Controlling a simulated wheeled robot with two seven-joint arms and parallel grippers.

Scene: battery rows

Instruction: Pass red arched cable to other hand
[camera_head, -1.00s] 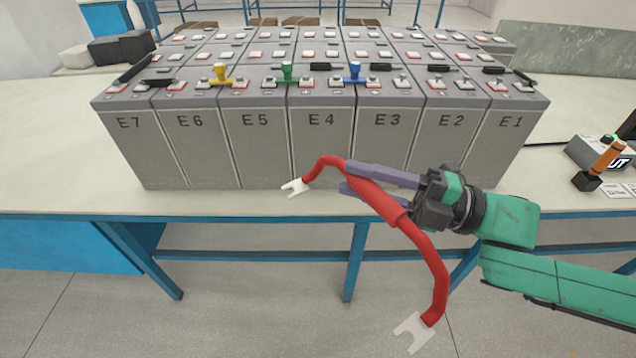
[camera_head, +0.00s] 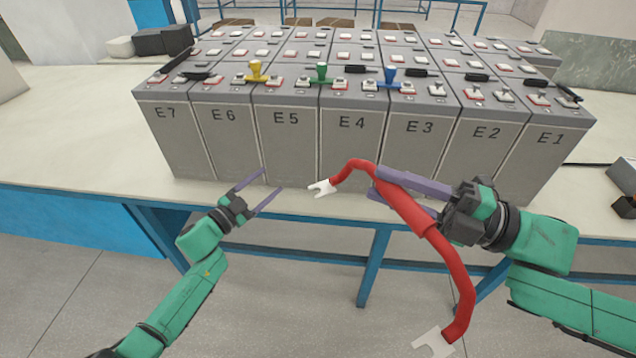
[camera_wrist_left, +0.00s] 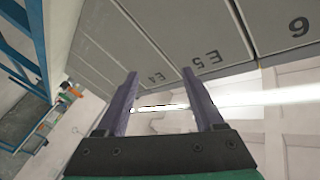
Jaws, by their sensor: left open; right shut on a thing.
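The red arched cable (camera_head: 451,262) is a thick red curve with a pale forked lug at each end. My right gripper (camera_head: 378,184) is shut on it along its upper part and holds it in front of the table's edge. One lug (camera_head: 321,188) points left toward my left gripper; the other (camera_head: 434,343) hangs low at the bottom of the head view. My left gripper (camera_head: 264,190) is open and empty, left of the upper lug with a gap between. Its open fingers also show in the left wrist view (camera_wrist_left: 163,95), where I cannot make out the cable.
Grey battery cells (camera_head: 286,140) marked E7 to E1 stand in rows behind both grippers. Yellow (camera_head: 256,72), green (camera_head: 321,74) and blue (camera_head: 390,78) pieces sit on top. The table's front edge (camera_head: 90,193) runs below; the floor in front is open.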

